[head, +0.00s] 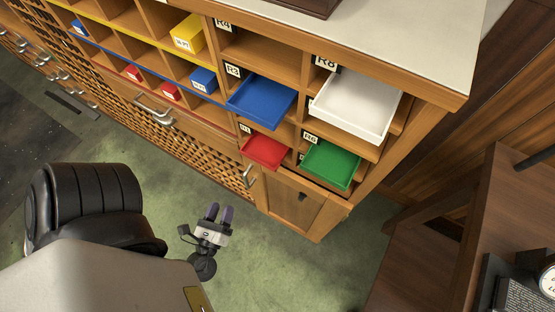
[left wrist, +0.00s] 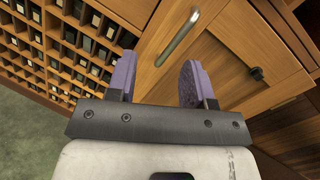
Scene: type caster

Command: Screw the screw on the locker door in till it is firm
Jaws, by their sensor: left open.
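The locker door (head: 290,207) is a small wooden panel door at the lower end of the cabinet; it also shows in the left wrist view (left wrist: 225,62). A small dark screw (head: 302,197) sits on the door near its upper right part, and it stands out as a dark knob in the left wrist view (left wrist: 257,73). How deep it sits is too small to tell. My left gripper (head: 219,211) is open and empty, apart from the door and to the left of it. Its purple fingertips (left wrist: 157,75) show apart, with the screw to their right. My right gripper is not in view.
A metal bar handle (head: 248,177) is beside the door's left edge. Blue (head: 262,100), white (head: 357,104), red (head: 265,151) and green (head: 331,164) trays jut out above the door. Green floor lies open before the door.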

